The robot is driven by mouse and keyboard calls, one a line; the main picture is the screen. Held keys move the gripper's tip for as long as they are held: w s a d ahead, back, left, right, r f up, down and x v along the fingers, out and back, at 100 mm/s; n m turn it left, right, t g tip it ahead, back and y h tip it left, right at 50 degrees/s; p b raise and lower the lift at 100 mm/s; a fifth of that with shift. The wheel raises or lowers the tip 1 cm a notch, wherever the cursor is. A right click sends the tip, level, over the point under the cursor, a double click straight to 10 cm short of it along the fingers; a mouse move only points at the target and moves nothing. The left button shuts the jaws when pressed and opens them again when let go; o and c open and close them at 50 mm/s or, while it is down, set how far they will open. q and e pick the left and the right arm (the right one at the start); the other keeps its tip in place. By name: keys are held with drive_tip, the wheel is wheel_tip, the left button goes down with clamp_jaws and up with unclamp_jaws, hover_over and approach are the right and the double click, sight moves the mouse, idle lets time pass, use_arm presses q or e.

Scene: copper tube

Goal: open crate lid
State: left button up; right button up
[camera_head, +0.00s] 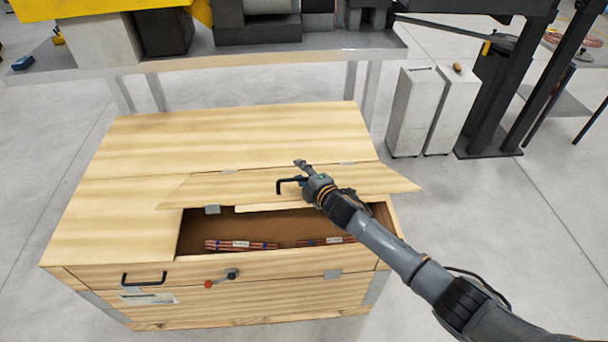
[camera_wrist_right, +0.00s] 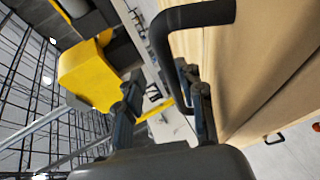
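The wooden crate (camera_head: 110,215) stands on the floor, and its front lid (camera_head: 225,187) is tilted up, leaving an opening at the front. A black handle (camera_head: 281,185) sticks out from the lid; it also shows large in the right wrist view (camera_wrist_right: 190,17). My right gripper (camera_head: 304,172) is at this handle with its fingers apart. In the right wrist view, the handle's bar runs down beside the right-hand finger of the gripper (camera_wrist_right: 160,95); whether they touch is unclear. My left gripper is not in view.
Bundles of copper tubes (camera_head: 240,245) lie inside the crate. A workbench (camera_head: 220,61) stands behind, with white bins (camera_head: 412,110) at the right. Floor at left is clear.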

drive_tip(key=shift+r, duration=0.15)
drive_tip(key=shift+s+d, duration=0.15)
drive_tip(key=shift+s, duration=0.05)
drive_tip(key=v, duration=1.1)
drive_tip(key=shift+s, duration=0.2)
